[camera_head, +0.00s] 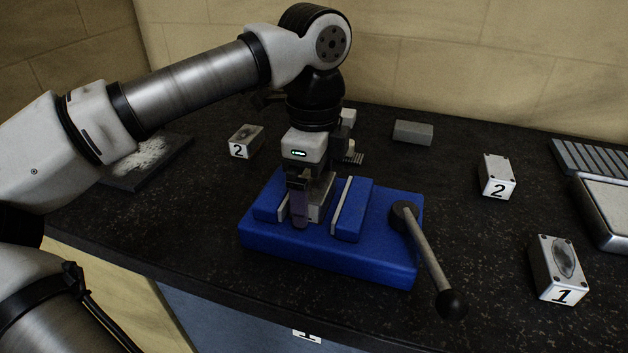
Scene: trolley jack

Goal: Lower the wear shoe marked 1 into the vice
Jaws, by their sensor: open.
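A blue vice (385,260) with pale jaw strips and a long lever stands on the dark bench. A light grey block (317,213) sits between its jaws, partly hidden by my gripper; no number shows on it. My gripper (311,206) points down over the vice, open, with its fingers beside this block. I cannot tell whether they touch it. A pale wear shoe marked 1 (556,268), with a dark oval patch on top, lies apart on the bench at the right.
Blocks marked 2 lie behind left (246,141) and at right (497,177). A plain grey block (413,132) lies behind. A ribbed tray (590,158) and a metal-rimmed tray (606,209) are at the right edge. A dark plate (148,165) lies left. The vice lever (430,254) sticks out toward the front.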

